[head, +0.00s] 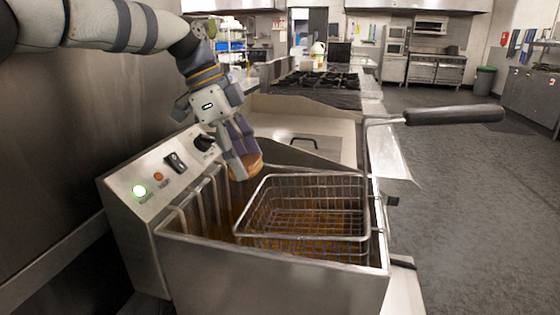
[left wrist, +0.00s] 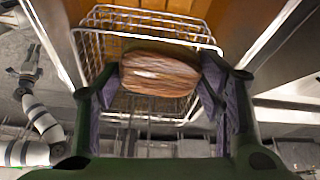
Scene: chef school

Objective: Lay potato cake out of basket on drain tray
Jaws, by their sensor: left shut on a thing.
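My left gripper (head: 240,160) is above the fryer, beside the far left corner of the wire basket (head: 252,208). It is shut on the brown potato cake (head: 248,166), which is partly hidden behind the fingers in the head view. In the left wrist view the cake (left wrist: 158,74) sits between the two fingers, with the basket (left wrist: 92,40) behind it. The basket looks empty and sits at the fryer, above the brown oil. A flat steel surface (head: 272,127) lies behind the fryer; I cannot tell whether it is the drain tray. My right gripper is not in view.
The fryer (head: 270,280) has a control panel (head: 160,180) with a lit green lamp at its left. The basket's black handle (head: 455,115) sticks out to the right. A stove (head: 318,82) stands farther back. The floor at right is clear.

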